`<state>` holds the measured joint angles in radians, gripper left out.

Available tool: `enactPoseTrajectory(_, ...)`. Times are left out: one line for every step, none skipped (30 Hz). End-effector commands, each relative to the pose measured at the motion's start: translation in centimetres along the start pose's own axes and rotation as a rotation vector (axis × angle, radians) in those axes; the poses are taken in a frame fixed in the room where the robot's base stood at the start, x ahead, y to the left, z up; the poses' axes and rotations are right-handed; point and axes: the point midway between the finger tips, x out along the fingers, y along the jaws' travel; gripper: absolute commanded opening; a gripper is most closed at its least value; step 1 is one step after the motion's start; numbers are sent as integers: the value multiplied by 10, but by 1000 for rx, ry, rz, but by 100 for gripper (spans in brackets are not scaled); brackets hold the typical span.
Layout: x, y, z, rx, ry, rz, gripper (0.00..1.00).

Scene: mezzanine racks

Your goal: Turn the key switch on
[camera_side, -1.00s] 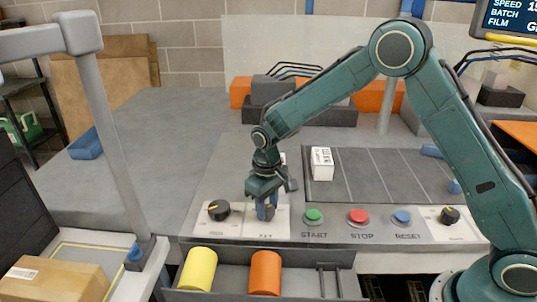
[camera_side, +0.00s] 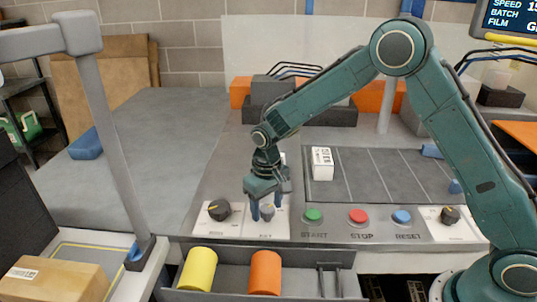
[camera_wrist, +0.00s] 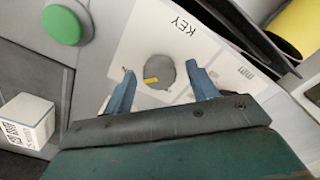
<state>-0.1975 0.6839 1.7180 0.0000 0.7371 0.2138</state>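The key switch is a grey round knob (camera_wrist: 159,71) with a short yellow mark, on a white plate lettered KEY. It also shows as a small knob (camera_side: 267,212) on the panel in the side view. My gripper (camera_wrist: 164,88) is open, with one blue finger on each side of the knob and a visible gap to both. In the side view my gripper (camera_side: 267,210) points down at the knob, fingers spread to its left and right. The yellow mark lies on the knob's lower left in the wrist view. Whether the fingertips reach knob height is unclear.
A black dial (camera_side: 219,210) sits left of the key switch. Green (camera_side: 313,215), red (camera_side: 358,216) and blue (camera_side: 402,217) buttons are to the right. A white box (camera_side: 322,163) stands behind. A tray (camera_side: 212,255) with yellow and orange cylinders is in front.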

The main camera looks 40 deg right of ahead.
Motion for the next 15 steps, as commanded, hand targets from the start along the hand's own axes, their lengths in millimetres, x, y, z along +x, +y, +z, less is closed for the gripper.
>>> enactPoseTrajectory(0,0,0,0,-1,0,58)
enactPoseTrajectory(1,0,0,-1,-1,0,58)
enactPoseTrajectory(1,0,0,-1,-1,0,58)
enactPoseTrajectory(1,0,0,-1,-2,0,58)
enactPoseTrajectory(1,0,0,-1,-2,0,58)
enactPoseTrajectory(1,0,0,-1,-2,0,58)
enactPoseTrajectory(1,0,0,-1,-2,0,58)
enactPoseTrajectory(0,0,0,-1,-2,0,58)
enactPoseTrajectory(0,0,0,-1,-2,0,58)
enactPoseTrajectory(-1,0,0,-1,-1,0,58)
enactPoseTrajectory(-2,0,0,-1,-1,0,58)
enactPoseTrajectory(-4,0,0,-1,0,0,58)
enactPoseTrajectory(-6,0,0,-1,0,0,58)
enactPoseTrajectory(-8,0,0,-1,0,0,58)
enactPoseTrajectory(-11,0,0,-1,0,0,58)
